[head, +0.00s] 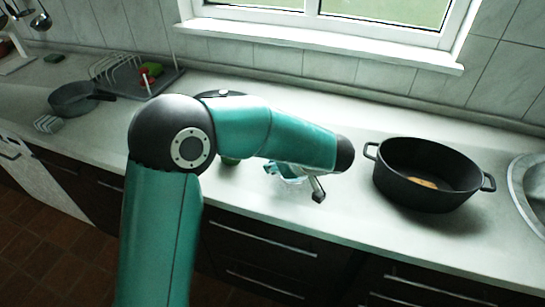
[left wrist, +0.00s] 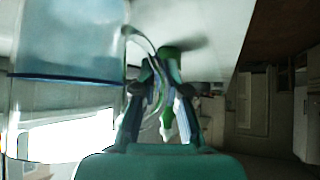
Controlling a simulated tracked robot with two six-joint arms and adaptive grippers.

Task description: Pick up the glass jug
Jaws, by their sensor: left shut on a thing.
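The clear glass jug (left wrist: 68,100) fills the left side of the left wrist view, with a bluish upper part. Its curved handle (left wrist: 151,48) runs between the fingers of my left gripper (left wrist: 160,98), which is shut on it. In the head view my left forearm hides most of the jug; a bit of clear glass (head: 291,181) shows below the arm at the counter's front part. One finger of my left gripper (head: 316,188) shows there. I cannot tell whether the jug touches the counter. My right gripper is in neither view.
A black oval pot (head: 426,202) with an orange-brown thing inside stands right of the gripper. A sink (head: 526,186) is at the far right. A grey pan (head: 72,101) and a dish rack (head: 118,72) stand left. A green thing (head: 230,161) is partly hidden behind my arm.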

